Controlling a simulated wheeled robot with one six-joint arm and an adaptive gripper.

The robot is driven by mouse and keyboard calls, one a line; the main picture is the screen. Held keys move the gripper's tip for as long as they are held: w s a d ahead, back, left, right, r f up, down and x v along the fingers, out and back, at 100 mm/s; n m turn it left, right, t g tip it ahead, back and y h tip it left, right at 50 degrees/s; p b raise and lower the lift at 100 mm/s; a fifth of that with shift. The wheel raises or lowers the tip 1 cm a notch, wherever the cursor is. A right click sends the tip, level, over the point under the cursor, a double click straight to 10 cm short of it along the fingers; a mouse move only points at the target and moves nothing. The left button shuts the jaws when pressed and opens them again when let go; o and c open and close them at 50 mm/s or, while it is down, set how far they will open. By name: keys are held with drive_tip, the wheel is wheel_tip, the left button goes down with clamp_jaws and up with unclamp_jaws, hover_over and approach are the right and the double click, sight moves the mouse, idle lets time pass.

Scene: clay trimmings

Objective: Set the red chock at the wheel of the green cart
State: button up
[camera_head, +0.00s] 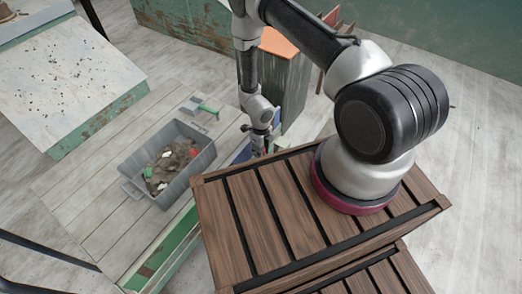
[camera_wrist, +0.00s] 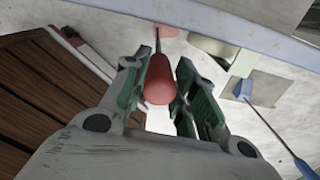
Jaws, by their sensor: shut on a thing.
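In the wrist view my gripper (camera_wrist: 160,88) has its green-lined fingers around the rounded red handle of the red chock (camera_wrist: 159,85).
A grey bin (camera_head: 133,187) with clay scraps stands on a plank surface (camera_head: 90,215). A green-handled piece (camera_head: 207,110) lies behind it. A blue-handled piece (camera_wrist: 243,90) lies right of my gripper in the wrist view. The slatted wooden top (camera_head: 240,225) is close by.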

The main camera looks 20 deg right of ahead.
drive_tip(key=shift+f, duration=0.1)
drive_tip(key=shift+f, duration=0.1)
clamp_jaws()
drive_tip(key=o, duration=1)
unclamp_jaws()
wheel_tip(320, 180, up, 12)
